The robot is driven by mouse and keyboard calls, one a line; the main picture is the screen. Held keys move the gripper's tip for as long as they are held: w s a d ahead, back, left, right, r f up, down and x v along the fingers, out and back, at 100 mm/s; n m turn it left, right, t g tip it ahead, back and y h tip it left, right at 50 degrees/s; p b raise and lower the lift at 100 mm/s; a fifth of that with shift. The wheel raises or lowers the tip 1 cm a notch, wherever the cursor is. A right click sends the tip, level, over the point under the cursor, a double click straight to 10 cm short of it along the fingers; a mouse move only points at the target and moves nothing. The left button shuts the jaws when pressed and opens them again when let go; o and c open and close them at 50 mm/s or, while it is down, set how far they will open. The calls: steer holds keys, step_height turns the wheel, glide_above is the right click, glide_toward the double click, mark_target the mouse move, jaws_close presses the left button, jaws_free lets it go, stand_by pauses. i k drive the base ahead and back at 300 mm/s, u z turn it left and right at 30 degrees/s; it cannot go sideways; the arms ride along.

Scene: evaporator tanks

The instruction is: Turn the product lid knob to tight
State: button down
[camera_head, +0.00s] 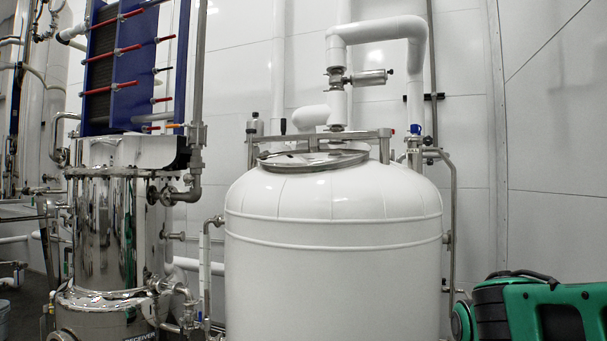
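The white product tank (333,265) stands in the middle, with a domed top. Its round metal lid (313,160) lies on the dome, seen nearly edge-on. A metal bar (330,135) runs across above the lid, with upright fittings at both ends. A small black-topped handle (283,127) stands up behind the bar; I cannot tell whether it is the lid knob. No knob is clear enough to tell tight from loose.
A white pipe (372,31) with a metal valve (367,78) rises behind the lid. Left of the tank stand a polished steel vessel (105,230), a blue plate unit (118,62) and thin piping. A metal pipe (453,225) runs down the tank's right side.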

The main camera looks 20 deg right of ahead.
mark_target(250, 132)
steer(key=u, duration=0.05)
steer(key=k, duration=0.95)
steer(key=u, duration=1.15)
steer(key=i, duration=3.8)
steer(key=z, duration=1.6)
